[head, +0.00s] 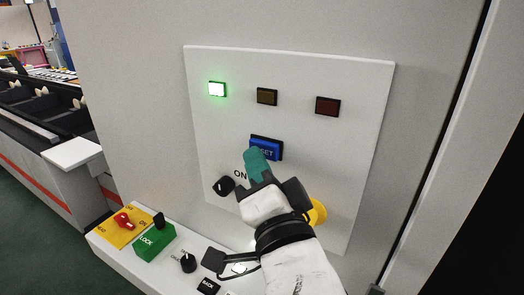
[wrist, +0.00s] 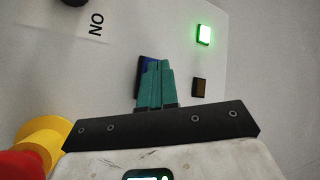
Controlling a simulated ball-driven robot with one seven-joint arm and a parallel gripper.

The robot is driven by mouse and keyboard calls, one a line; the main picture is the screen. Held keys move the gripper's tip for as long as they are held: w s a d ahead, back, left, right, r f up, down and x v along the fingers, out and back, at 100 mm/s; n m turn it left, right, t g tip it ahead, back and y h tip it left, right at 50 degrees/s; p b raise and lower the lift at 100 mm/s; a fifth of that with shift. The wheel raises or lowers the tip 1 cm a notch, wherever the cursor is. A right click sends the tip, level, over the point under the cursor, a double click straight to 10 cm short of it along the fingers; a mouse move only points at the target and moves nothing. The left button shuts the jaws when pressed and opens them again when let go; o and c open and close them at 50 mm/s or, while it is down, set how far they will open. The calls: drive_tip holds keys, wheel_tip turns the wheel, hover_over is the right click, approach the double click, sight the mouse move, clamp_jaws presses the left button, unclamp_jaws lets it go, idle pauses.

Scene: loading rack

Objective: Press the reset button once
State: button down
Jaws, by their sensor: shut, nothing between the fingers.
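The blue reset button (head: 266,146) is on the white upright panel (head: 350,100), below the row of lamps. Its label shows in part as "SET". My gripper (head: 257,152) is shut and empty, with its green fingertips in front of the button's left and lower part. In the wrist view my gripper (wrist: 159,66) also covers most of the blue button (wrist: 145,66), and only a strip of blue shows beside the fingers. I cannot tell whether the fingertips touch the button.
A green lamp (head: 217,89) is lit; an amber lamp (head: 267,96) and a red lamp (head: 327,106) are dark. A black knob (head: 224,186) marked ON sits lower left. A red and yellow control (wrist: 38,150) is close beside my gripper. A ledge below holds a green LOCK block (head: 155,242) and switches.

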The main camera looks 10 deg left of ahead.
drive_tip(key=shift+s+a, duration=0.2)
drive_tip(key=shift+s, duration=0.35)
drive_tip(key=shift+s, duration=0.1)
drive_tip(key=shift+s+a+b, duration=0.3)
drive_tip(key=shift+s+b, duration=0.1)
drive_tip(key=shift+s, duration=0.35)
drive_tip(key=shift+s+a+b, duration=0.25)
drive_tip(key=shift+s+b, duration=0.1)
drive_tip(key=shift+s, duration=0.45)
drive_tip(key=shift+s+a+b, duration=0.3)
drive_tip(key=shift+s+b, duration=0.1)
drive_tip(key=shift+s, duration=0.35)
